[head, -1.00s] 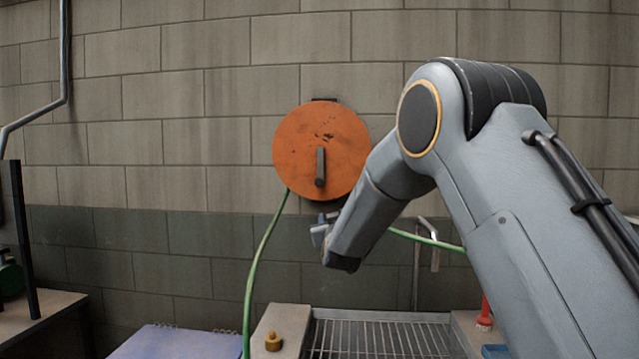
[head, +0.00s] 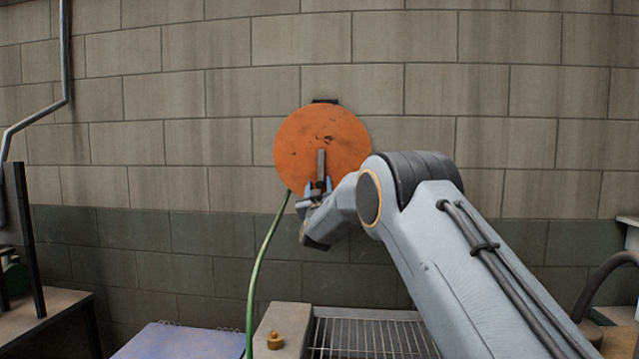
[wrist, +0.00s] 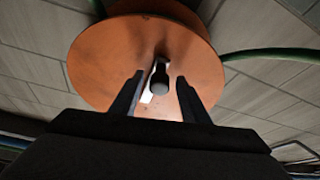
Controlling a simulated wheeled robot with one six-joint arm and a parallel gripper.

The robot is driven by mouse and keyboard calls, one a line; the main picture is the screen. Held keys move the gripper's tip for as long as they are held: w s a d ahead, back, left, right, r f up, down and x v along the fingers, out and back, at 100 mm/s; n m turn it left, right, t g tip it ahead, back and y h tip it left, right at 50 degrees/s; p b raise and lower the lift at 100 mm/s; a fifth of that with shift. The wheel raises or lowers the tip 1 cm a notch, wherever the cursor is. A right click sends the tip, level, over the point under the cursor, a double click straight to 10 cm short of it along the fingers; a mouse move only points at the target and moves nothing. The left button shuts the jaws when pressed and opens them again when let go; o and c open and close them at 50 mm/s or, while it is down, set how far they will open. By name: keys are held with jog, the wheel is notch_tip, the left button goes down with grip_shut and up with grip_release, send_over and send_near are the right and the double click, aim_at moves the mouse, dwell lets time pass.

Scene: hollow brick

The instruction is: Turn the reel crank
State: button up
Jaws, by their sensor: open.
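The round orange reel (head: 300,140) is mounted on the block wall, and it also fills the upper middle of the wrist view (wrist: 100,60). Its dark crank (head: 321,164) hangs straight down from the hub, with the handle end at the bottom. My gripper (head: 318,190) is open at the lower end of the crank. In the wrist view the crank's round handle end (wrist: 159,80) shows between the two fingertips of my gripper (wrist: 158,82), with a gap on each side. Whether the fingers reach far enough along the handle is hard to tell.
A green hose (head: 262,262) runs from the reel down to the left. Below stand a counter with a metal grate (head: 365,335), a brass knob (head: 275,340) and a blue-purple folder (head: 185,342). A dark-framed bench (head: 45,315) is at left. Wall beside the reel is clear.

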jog(key=shift+w, duration=0.2)
grip_shut()
jog(key=shift+d+n, duration=0.15)
jog(key=shift+n, duration=0.25)
